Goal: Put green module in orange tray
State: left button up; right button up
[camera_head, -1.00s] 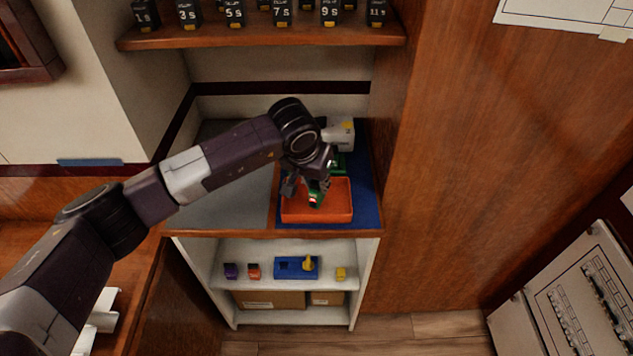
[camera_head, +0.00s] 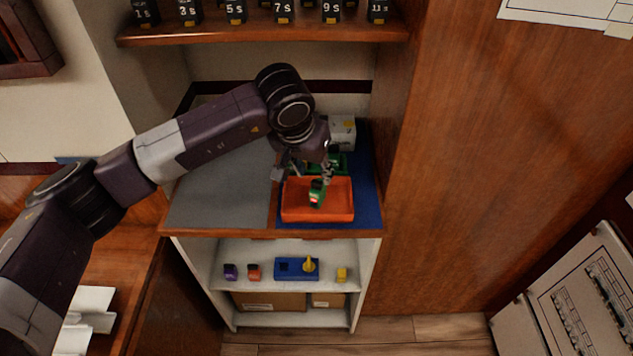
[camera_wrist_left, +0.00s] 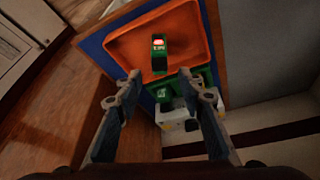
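The green module (camera_head: 316,190) has a small red-and-white mark and is inside the orange tray (camera_head: 345,216), seeming to stand on the tray floor. In the left wrist view the module (camera_wrist_left: 158,54) stands within the walls of the orange tray (camera_wrist_left: 190,38). My left gripper (camera_head: 303,172) is above the back of the tray, fingers spread apart. In the left wrist view my left gripper (camera_wrist_left: 160,76) is open and empty, with the module just beyond and between its fingertips, apparently untouched. My right gripper is in neither view.
A green container (camera_head: 341,162) and a white box (camera_head: 341,133) stand behind the orange tray on a blue mat (camera_head: 366,208). The grey mat (camera_head: 215,200) at left is clear. A shelf (camera_head: 260,36) with black numbered modules is above, and a wooden wall is at right.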

pick_arm(q)
jog(key=shift+b+v, duration=0.45)
jog(key=shift+v, duration=2.3)
